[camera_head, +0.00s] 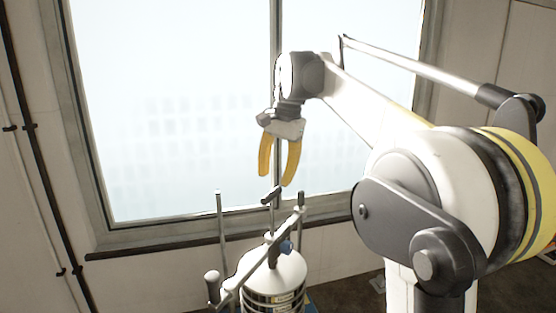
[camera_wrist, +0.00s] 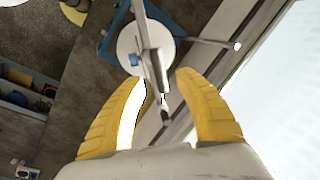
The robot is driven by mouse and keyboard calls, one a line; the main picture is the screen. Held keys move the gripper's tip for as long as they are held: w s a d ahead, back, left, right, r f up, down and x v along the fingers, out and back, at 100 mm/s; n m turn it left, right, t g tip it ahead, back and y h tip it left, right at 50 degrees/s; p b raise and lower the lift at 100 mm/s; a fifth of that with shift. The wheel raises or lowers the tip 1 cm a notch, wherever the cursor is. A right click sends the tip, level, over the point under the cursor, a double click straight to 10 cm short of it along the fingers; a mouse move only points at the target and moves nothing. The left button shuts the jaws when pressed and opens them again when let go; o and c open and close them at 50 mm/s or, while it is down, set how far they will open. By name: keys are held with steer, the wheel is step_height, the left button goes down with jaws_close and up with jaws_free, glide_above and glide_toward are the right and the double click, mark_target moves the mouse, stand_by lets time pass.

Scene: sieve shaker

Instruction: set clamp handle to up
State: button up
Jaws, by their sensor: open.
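The sieve shaker (camera_head: 275,272) stands below my gripper, with a white round lid on a stack of sieves. A slanting clamp bar (camera_head: 238,283) crosses over the lid, with upright rods beside it. A short dark grip (camera_head: 272,195) sits at the top of a thin stem; I cannot tell for certain that it is the clamp handle. My gripper (camera_head: 278,177) is open and empty, its yellow fingers pointing down just above this grip, apart from it. In the wrist view, the bar reaches toward the space between the fingertips (camera_wrist: 163,80), and the lid (camera_wrist: 130,45) lies beyond.
A blue knob (camera_head: 287,247) is by the bar. A metal rod (camera_head: 219,230) stands at the left of the shaker. The window (camera_head: 170,110) and its sill are behind. In the wrist view, a shelf with small items (camera_wrist: 25,90) is at the left.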

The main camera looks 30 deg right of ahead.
steer(key=r, duration=0.3)
steer(key=s+r, duration=0.1)
steer(key=r, duration=0.1)
steer(key=shift+d+r, duration=0.35)
steer(key=s+a+f+n+t, duration=0.2)
steer(key=s+a+f+n, duration=0.2)
steer(key=s+f, duration=0.4)
steer(key=s+a+f+n+t+h, duration=0.1)
steer(key=s+a+f+n, duration=0.2)
steer(key=s+a+f, duration=0.35)
steer(key=s+a+f+n+t, duration=0.2)
steer(key=s+a+f+n, duration=0.15)
steer(key=s+f, duration=0.55)
step_height(320, 180, down, 39)
steer(key=b, duration=3.7)
steer(key=shift+s+d+r+n, duration=0.2)
steer(key=shift+s+d+n, duration=0.05)
steer(key=shift+d+n, duration=0.15)
